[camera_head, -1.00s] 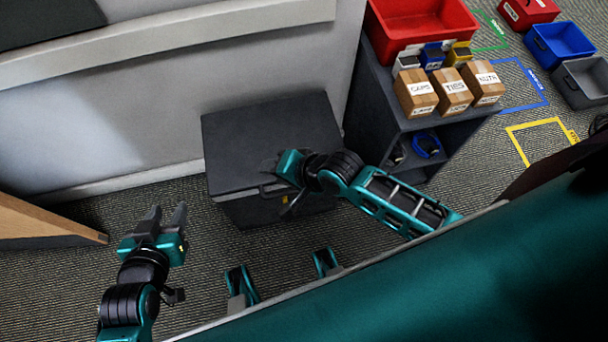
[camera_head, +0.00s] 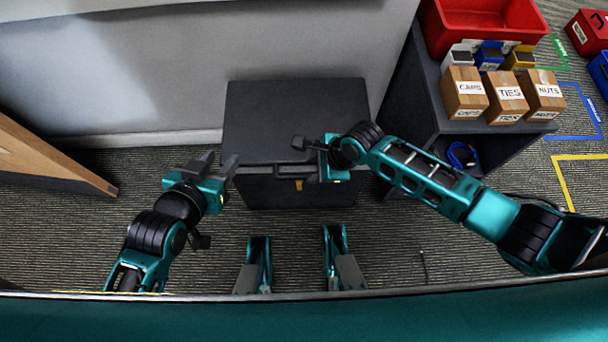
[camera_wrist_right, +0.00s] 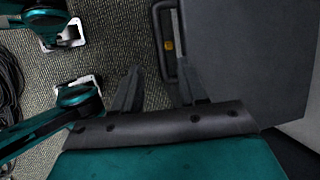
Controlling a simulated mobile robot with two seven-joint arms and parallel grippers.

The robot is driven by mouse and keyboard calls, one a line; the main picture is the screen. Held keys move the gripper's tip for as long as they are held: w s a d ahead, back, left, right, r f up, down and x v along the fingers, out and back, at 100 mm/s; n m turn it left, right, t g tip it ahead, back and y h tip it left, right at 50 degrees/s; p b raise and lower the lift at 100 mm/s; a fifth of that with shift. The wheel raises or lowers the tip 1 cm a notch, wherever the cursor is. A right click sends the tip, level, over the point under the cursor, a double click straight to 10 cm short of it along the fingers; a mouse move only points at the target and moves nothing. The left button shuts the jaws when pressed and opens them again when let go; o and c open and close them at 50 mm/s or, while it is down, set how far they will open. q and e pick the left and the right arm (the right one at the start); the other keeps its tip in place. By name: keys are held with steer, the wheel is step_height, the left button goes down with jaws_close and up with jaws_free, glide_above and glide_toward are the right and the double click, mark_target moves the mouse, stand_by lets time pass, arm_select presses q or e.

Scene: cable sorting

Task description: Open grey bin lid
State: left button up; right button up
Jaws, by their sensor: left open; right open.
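The grey bin (camera_head: 295,110) is a dark box on the floor against the wall, with its flat lid shut. A black handle (camera_head: 275,171) and a small yellow latch (camera_head: 299,185) are on its front. My right gripper (camera_head: 305,156) is open at the right part of the handle. In the right wrist view the handle (camera_wrist_right: 160,45) lies just beyond and between the open fingers (camera_wrist_right: 158,82); I cannot tell whether they touch it. My left gripper (camera_head: 217,163) is open and empty, left of the bin's front corner.
A dark shelf (camera_head: 412,100) stands right of the bin, with a red bin (camera_head: 480,25), small coloured bins and cardboard boxes labelled CAPS, TIES and NUTS (camera_head: 541,95) on it. A wooden panel (camera_head: 45,160) is at the left.

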mark_target(300, 176)
steer(key=b+x, duration=0.3)
steer(key=x, duration=0.3)
steer(key=shift+f, duration=0.3)
steer(key=shift+w+a+f, duration=0.15)
steer(key=shift+a+f, duration=0.1)
steer(key=shift+f, duration=0.1)
arm_select(q)
step_height(300, 176, down, 4)
steer(key=shift+s+d+f, duration=0.1)
steer(key=shift+f, duration=0.1)
arm_select(e)
steer(key=shift+c, duration=0.3)
arm_select(q)
steer(key=shift+r, duration=0.1)
arm_select(e)
jaws_close()
